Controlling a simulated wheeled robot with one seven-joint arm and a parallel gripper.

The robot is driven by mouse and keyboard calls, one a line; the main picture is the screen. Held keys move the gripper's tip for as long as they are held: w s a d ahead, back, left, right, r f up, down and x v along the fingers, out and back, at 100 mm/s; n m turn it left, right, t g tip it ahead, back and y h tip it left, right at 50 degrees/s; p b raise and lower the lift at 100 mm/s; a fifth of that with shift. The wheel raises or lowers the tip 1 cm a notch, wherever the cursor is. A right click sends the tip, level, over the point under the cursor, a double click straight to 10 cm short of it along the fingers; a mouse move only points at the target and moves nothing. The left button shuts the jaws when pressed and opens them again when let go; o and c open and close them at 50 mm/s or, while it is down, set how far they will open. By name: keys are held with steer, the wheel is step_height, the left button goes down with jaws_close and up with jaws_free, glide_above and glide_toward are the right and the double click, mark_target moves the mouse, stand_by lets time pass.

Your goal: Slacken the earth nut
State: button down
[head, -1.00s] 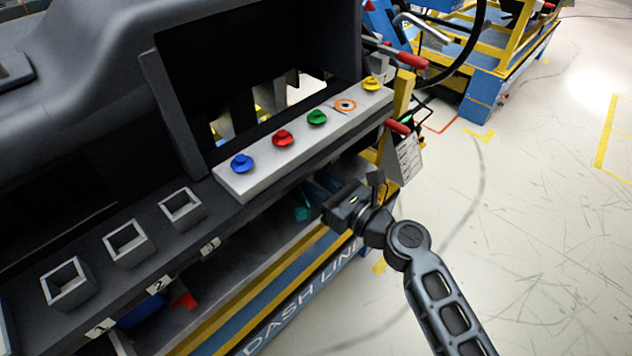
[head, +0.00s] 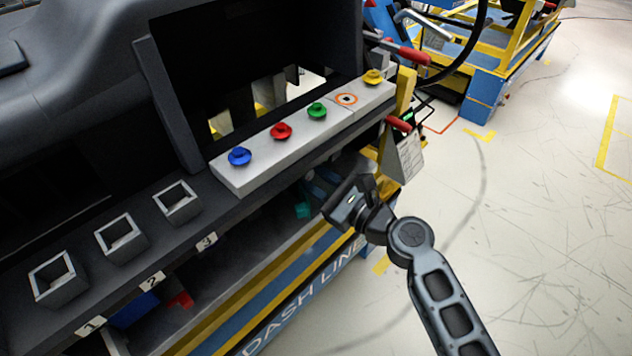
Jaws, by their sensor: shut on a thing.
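A light grey strip (head: 238,181) on the dash ledge carries blue (head: 239,156), red (head: 281,131), green (head: 317,111) and yellow (head: 373,77) flanged knobs or nuts. I cannot tell from markings which is the earth nut. An orange ring with a dark square centre (head: 346,99) lies between green and yellow. My gripper (head: 338,203) is in front of and below the strip, apart from all of these, by the shelf opening. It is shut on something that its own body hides. A bluish object (head: 321,185) and a teal piece (head: 303,210) show just beyond it.
Three open square sockets (head: 120,238), labelled 1 to 3, stand on the ledge at left. The shelf below holds a red piece (head: 180,300) and a blue bin (head: 134,309). Red-handled tools (head: 407,53) hang at the strip's right end. The floor at right is clear.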

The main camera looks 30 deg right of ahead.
steer(key=n+b, duration=0.1)
steer(key=n, duration=0.2)
steer(key=shift+f+n+b, duration=0.15)
steer(key=shift+n+b, duration=0.2)
steer(key=shift+n, duration=0.05)
steer(key=n+b, duration=0.2)
steer(key=n, duration=0.1)
steer(key=shift+n, duration=0.3)
steer(key=n+b, duration=0.2)
steer(key=n, duration=0.1)
steer(key=shift+n, duration=0.3)
steer(key=n+b, duration=0.2)
steer(key=n, duration=0.1)
steer(key=n+b, duration=0.5)
steer(key=n, duration=0.1)
steer(key=shift+n+h, duration=0.3)
steer(key=shift+n, duration=0.1)
steer(key=n+b, duration=0.4)
steer(key=n, duration=0.1)
steer(key=c, duration=1.1)
jaws_free()
